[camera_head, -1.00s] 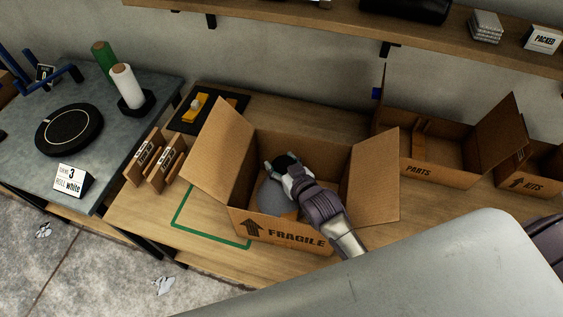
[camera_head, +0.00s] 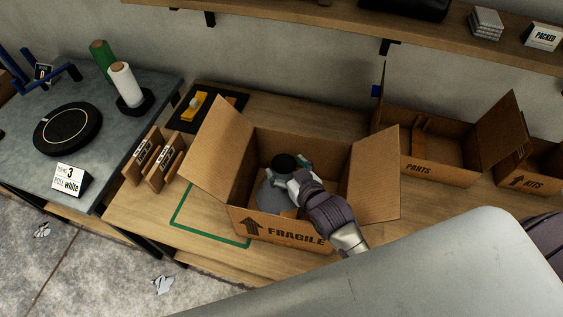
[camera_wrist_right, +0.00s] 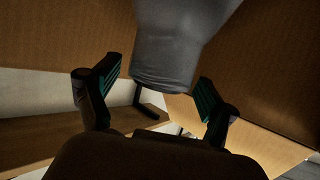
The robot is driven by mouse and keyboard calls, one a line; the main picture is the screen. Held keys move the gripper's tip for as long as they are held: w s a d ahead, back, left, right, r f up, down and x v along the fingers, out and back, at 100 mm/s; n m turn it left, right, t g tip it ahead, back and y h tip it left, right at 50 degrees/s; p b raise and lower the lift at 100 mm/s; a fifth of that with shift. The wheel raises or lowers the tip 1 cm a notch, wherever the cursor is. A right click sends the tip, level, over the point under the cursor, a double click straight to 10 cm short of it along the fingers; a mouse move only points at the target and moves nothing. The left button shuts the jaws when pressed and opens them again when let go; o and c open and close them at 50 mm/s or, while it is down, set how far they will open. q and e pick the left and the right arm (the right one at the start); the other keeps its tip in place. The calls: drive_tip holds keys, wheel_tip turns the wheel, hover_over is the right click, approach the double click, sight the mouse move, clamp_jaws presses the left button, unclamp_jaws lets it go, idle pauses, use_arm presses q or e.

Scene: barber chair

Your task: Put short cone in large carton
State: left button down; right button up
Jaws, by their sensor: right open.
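The large carton (camera_head: 250,222), marked FRAGILE, stands open on the wooden table with its flaps spread. A grey short cone (camera_head: 271,197) with a black top is inside it and looks upright; its base is partly hidden by the carton's front wall. My right gripper (camera_head: 287,175) is open, inside the carton at the cone's right side. In the right wrist view, the grey cone (camera_wrist_right: 175,50) shows beyond and between the two spread fingers, with a gap on each side. My left gripper is not in view.
A PARTS carton (camera_head: 450,178) and a KITS carton (camera_head: 535,184) stand to the right. A shelf (camera_head: 340,22) runs above. The carton's raised flaps (camera_head: 375,185) flank my right arm.

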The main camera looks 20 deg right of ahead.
drive_tip(key=v, duration=0.4)
idle(0.4)
